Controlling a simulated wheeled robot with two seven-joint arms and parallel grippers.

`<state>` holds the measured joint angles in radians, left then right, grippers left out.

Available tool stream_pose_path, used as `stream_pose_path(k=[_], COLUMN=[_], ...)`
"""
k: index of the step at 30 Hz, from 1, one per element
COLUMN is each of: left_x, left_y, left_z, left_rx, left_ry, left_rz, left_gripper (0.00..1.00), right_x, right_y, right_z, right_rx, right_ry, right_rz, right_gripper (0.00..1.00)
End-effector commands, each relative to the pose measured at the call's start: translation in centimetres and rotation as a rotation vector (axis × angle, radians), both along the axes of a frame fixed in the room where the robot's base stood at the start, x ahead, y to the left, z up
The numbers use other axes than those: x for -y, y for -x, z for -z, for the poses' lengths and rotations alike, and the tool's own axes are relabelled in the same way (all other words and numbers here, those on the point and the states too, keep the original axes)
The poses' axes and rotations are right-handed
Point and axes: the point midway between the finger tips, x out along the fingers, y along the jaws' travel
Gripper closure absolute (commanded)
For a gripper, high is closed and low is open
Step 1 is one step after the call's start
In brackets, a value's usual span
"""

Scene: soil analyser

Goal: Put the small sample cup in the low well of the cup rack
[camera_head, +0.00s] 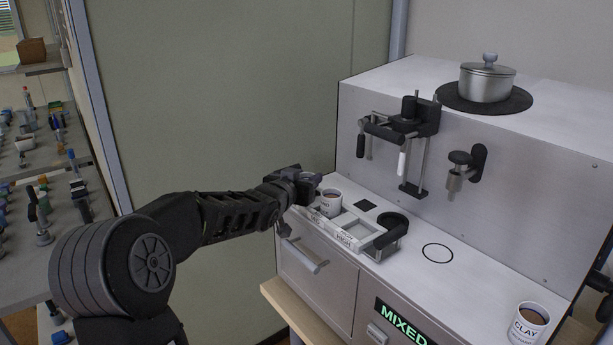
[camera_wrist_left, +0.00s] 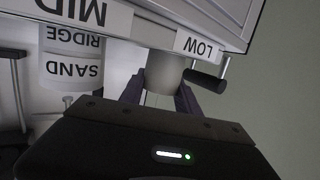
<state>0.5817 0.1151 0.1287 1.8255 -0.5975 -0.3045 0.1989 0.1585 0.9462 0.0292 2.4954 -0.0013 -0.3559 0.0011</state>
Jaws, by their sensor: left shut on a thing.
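My left gripper (camera_head: 308,184) reaches the left end of the white cup rack (camera_head: 346,240). It is shut on the small sample cup (camera_wrist_left: 163,73), a plain grey cup that shows between the fingers in the left wrist view, beside the rack's LOW label (camera_wrist_left: 197,46). The cup's lower end meets the rack's edge in that view; how deep it sits in the low well I cannot tell. The gripper hides it in the head view. A white cup labelled SAND (camera_head: 330,205) stands in the rack beside it, at the MID label (camera_wrist_left: 88,10).
The rack's far end has a free opening near a black round holder (camera_head: 392,222). A CLAY cup (camera_head: 528,323) stands at the counter's right, past a black ring mark (camera_head: 437,253). The analyser's upright panel, with a lever fixture (camera_head: 408,128), rises behind the rack.

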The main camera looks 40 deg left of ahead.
Motion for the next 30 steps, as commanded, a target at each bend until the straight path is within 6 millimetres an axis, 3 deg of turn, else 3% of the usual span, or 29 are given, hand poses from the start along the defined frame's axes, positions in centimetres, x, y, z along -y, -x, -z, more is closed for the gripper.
stream_pose_path(k=[5, 6, 13, 25, 30], left_x=[0.0, 0.0, 0.0, 0.0, 0.5], left_y=[0.0, 0.0, 0.0, 0.1, 2.2], left_z=[0.4, 0.4, 0.3, -0.2, -0.6], left_rx=[0.001, 0.000, 0.000, 0.000, 0.001], left_ry=[0.000, 0.000, 0.000, 0.000, -0.003], left_rz=[0.000, 0.000, 0.000, 0.000, -0.001], left_gripper=[1.00, 0.60, 0.41, 0.40, 0.40], right_x=[0.0, 0.0, 0.0, 0.0, 0.0], right_y=[0.0, 0.0, 0.0, 0.0, 0.0], right_z=[0.4, 0.4, 0.3, -0.2, 0.2], right_rx=[0.000, 0.000, 0.000, 0.000, 0.000], right_ry=[0.000, 0.000, 0.000, 0.000, 0.000], right_rz=[0.000, 0.000, 0.000, 0.000, 0.000], right_gripper=[0.64, 0.64, 0.64, 0.64, 0.64])
